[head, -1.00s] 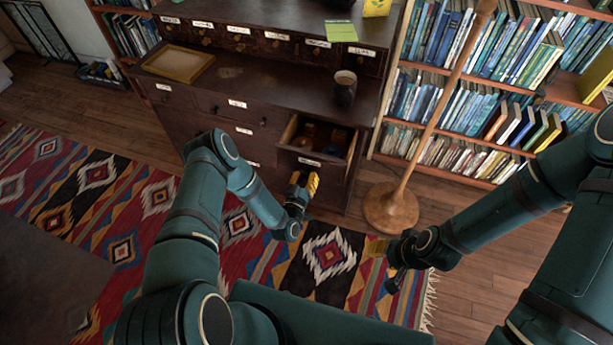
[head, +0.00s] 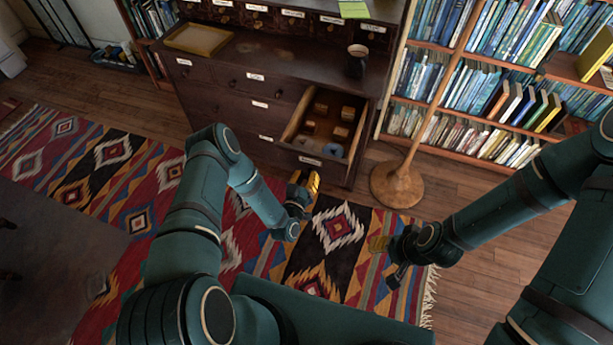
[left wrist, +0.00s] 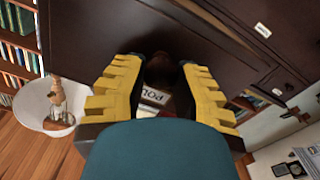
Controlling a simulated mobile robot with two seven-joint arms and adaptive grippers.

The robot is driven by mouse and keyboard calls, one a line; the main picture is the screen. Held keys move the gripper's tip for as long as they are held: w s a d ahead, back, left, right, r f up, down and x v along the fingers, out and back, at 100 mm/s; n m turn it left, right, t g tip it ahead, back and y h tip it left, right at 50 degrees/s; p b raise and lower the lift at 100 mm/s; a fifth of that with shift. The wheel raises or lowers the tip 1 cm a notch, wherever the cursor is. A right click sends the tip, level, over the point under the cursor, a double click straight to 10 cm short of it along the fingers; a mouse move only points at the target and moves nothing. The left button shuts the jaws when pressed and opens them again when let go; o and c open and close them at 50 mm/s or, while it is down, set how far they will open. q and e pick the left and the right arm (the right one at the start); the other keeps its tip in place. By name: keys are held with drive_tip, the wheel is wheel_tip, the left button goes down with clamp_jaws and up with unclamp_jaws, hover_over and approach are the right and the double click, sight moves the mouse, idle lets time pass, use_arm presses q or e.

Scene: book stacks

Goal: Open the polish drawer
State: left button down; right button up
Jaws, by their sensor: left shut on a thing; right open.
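The polish drawer (head: 357,132) is pulled out from the lower right of the dark cabinet, its inside widely visible. Small brown blocks (head: 347,114) and round bluish items (head: 332,150) lie in it. My left gripper (head: 304,185) is at the drawer's front, below its white label (head: 309,160). In the left wrist view, the yellow fingers (left wrist: 160,78) are closed around a dark round knob (left wrist: 160,68), with a partly hidden label reading "POL" (left wrist: 151,97) behind. My right gripper (head: 386,262) is open and empty over the rug's right end.
The dark cabinet top (head: 285,58) holds a shallow tray (head: 198,39) and a dark cup (head: 356,62). A wooden lamp stand (head: 397,185) stands on the floor right of the drawer. Bookshelves (head: 440,115) fill the right. A patterned rug (head: 110,165) lies in front of the cabinet.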

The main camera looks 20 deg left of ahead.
use_arm(q)
drive_tip(key=shift+w, duration=0.1)
drive_tip(key=c, duration=0.7)
unclamp_jaws()
drive_tip(key=shift+o, duration=0.2)
drive_tip(key=s, duration=1.2)
drive_tip(key=shift+a, duration=0.15)
